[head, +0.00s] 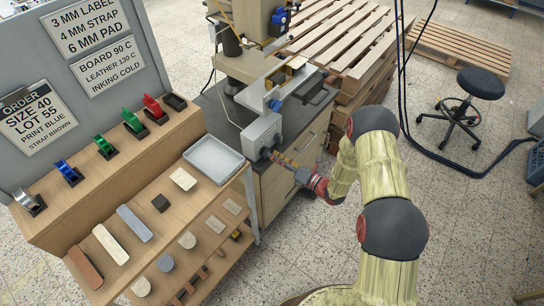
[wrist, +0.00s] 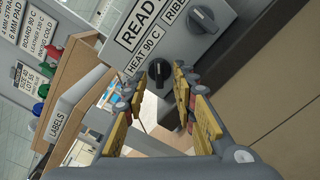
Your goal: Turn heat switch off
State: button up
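The heat switch is a black rotary knob (wrist: 158,73) beside the "HEAT 90 C" label (wrist: 143,57) on the grey panel of the stamping machine in the wrist view. My gripper (wrist: 154,88) is open, with one finger to the left and one to the right of this knob in the picture. I see no clear contact, and I cannot tell how deep the fingers reach. In the head view my gripper (head: 276,157) is at the front of the grey control box (head: 262,132). The knob's set position cannot be read with certainty.
The wooden shelf (head: 100,232) with pads and a grey tray (head: 213,160) stands left. Pallets (head: 345,40) and a stool (head: 480,85) stand behind.

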jog(key=shift+x, duration=1)
jog(key=shift+c, duration=1.2)
jog(key=c, duration=0.4)
grip_shut()
